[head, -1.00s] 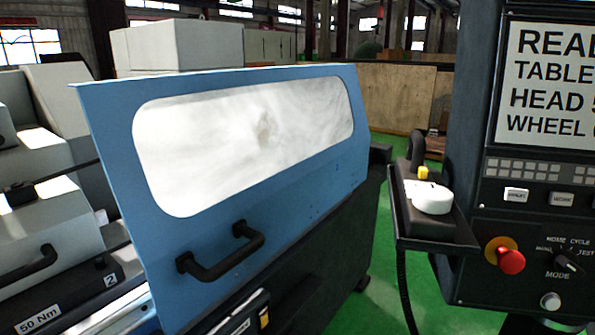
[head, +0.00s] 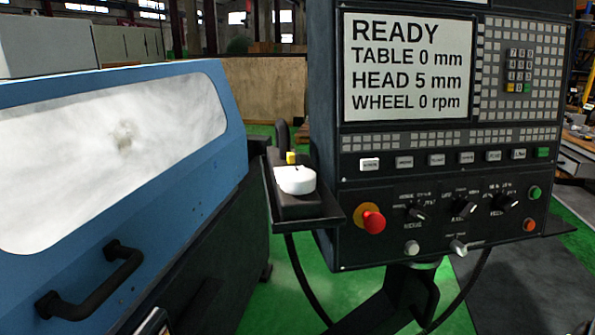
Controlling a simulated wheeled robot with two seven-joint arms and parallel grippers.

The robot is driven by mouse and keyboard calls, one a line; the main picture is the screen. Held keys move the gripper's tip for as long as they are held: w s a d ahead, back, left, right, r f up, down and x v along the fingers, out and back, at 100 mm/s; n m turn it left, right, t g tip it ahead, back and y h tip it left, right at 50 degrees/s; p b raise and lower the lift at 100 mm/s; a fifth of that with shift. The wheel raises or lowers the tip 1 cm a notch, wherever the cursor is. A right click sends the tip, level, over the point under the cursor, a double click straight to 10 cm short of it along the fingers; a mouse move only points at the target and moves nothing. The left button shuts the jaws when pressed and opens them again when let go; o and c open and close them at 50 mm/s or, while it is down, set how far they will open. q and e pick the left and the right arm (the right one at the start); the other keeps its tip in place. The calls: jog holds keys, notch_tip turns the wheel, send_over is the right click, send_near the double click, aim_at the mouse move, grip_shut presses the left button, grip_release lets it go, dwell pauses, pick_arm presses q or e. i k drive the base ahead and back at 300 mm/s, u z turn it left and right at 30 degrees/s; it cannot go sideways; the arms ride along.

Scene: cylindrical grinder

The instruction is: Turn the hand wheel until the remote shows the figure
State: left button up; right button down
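The remote (head: 299,201) is a dark handheld unit on a small shelf (head: 326,215) at the left side of the control panel. Its white round hand wheel (head: 295,180) faces up, with a small dark mark near its back edge. A yellow part (head: 291,158) sits just behind the wheel. No figure on the remote can be read from here. The panel screen (head: 408,67) reads READY, TABLE 0 mm, HEAD 5 mm, WHEEL 0 rpm. Neither of my grippers is in view.
The control panel (head: 330,135) has a red stop button (head: 373,221), several knobs and rows of keys. The blue machine door (head: 190,205) with a black handle (head: 95,285) fills the left. Green floor (head: 300,265) shows between door and panel.

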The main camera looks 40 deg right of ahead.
aim_at(296, 180)
jog(key=k, duration=0.5)
jog(key=z, duration=2.15)
jog(key=i, duration=1.15)
jog(key=u, duration=2.05)
